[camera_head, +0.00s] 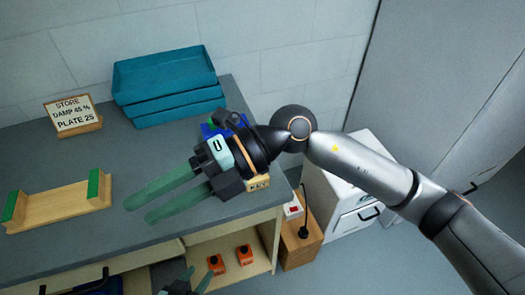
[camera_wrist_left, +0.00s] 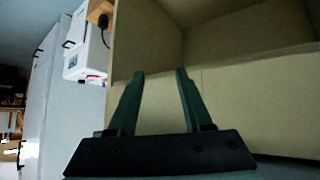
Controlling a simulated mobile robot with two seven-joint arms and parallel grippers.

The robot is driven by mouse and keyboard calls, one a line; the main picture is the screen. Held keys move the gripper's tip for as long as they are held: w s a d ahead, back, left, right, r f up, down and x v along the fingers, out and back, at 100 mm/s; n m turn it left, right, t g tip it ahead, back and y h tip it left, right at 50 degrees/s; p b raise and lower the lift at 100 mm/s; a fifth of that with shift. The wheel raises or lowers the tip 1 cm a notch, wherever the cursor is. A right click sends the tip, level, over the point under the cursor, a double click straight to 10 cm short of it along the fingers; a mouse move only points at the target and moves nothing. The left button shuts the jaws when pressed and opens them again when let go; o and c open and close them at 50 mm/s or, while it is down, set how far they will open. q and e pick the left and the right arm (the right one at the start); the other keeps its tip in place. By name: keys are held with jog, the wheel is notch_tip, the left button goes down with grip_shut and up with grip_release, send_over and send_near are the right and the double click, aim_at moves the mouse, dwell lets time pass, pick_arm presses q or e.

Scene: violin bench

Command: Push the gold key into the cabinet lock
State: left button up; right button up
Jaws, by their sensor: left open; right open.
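I cannot make out the gold key or a lock in either view. A white cabinet (camera_head: 345,190) with a dark handle stands right of the bench; it also shows at the upper left of the left wrist view (camera_wrist_left: 88,48). A tall grey cabinet (camera_head: 440,90) with a handle is further right. My right gripper (camera_head: 137,211) is open and empty above the bench top, its green fingers pointing left. My left gripper (camera_head: 192,275) is low at the bottom edge, by the open shelf; in its wrist view (camera_wrist_left: 160,72) its fingers are apart and empty.
The grey bench (camera_head: 145,160) carries blue trays (camera_head: 165,80), a sign (camera_head: 73,114) and a wooden cradle (camera_head: 60,203) with green ends. Orange items (camera_head: 245,254) sit on the shelf below. A wooden box (camera_head: 299,247) stands beside the bench. Pale shelf panels (camera_wrist_left: 240,105) face my left gripper.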

jog(key=w+d+f+n+t+h+b, duration=0.1)
jog(key=w+d+f+t+h+b, duration=0.1)
jog(key=w+d+f+t+h, duration=0.45)
jog(key=w+d+m+t+h+b, duration=0.1)
jog(key=w+d+m+t+h, duration=0.1)
jog(key=w+d+t+h, duration=0.4)
jog(key=shift+g, duration=0.95)
jog(key=w+f, duration=0.2)
jog(key=f, duration=0.1)
jog(key=w+f, duration=0.3)
jog(key=f, duration=0.1)
jog(key=w+f, duration=0.2)
jog(key=f, duration=0.2)
jog(key=shift+w+d, duration=0.2)
jog(key=shift+d, duration=0.15)
grip_shut()
